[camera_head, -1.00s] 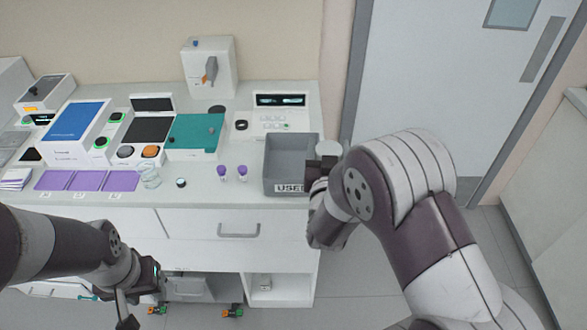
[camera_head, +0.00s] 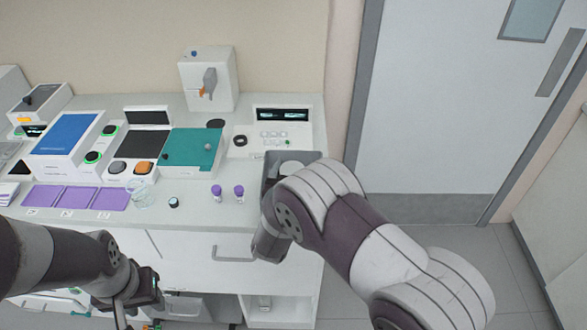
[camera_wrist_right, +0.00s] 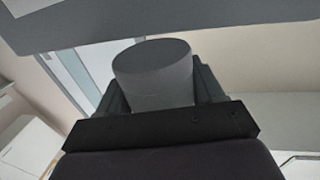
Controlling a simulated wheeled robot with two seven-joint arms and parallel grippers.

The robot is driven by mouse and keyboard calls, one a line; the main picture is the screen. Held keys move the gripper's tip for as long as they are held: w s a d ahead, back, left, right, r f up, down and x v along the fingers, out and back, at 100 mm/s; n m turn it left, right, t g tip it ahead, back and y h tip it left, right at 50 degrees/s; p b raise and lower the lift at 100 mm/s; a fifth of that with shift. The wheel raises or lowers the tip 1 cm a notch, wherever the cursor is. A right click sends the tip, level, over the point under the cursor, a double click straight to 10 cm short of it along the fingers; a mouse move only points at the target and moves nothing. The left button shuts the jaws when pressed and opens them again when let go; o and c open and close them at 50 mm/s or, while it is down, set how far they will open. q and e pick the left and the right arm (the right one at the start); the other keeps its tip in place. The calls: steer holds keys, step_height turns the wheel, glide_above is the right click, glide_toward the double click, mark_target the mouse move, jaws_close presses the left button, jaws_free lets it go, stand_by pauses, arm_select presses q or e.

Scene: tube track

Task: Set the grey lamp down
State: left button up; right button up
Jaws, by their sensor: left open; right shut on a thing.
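The grey lamp (camera_wrist_right: 152,75) shows in the right wrist view as a plain grey cylinder between the fingers of my right gripper (camera_wrist_right: 155,100), which is shut on it. My right arm hides the right fingers and much of the bin there, so I cannot tell whether the lamp touches anything. My left gripper (camera_head: 122,314) is open and empty, low in front of the counter.
Two purple-capped vials (camera_head: 228,192), a glass beaker (camera_head: 140,193) and purple mats (camera_head: 78,197) are near the counter's front. A teal-topped box (camera_head: 192,148), a display panel (camera_head: 283,115), a black ring (camera_head: 240,141) and a dark disc (camera_head: 216,123) are behind. Bare counter (camera_head: 185,215) shows at the front.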

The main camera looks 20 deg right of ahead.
steer(key=shift+w+d+f, duration=0.15)
steer(key=shift+f, duration=0.05)
steer(key=shift+f+b, duration=0.35)
steer(key=shift+b, duration=0.1)
steer(key=shift+f, duration=0.15)
steer(key=o, duration=1.1)
steer(key=shift+c, duration=0.2)
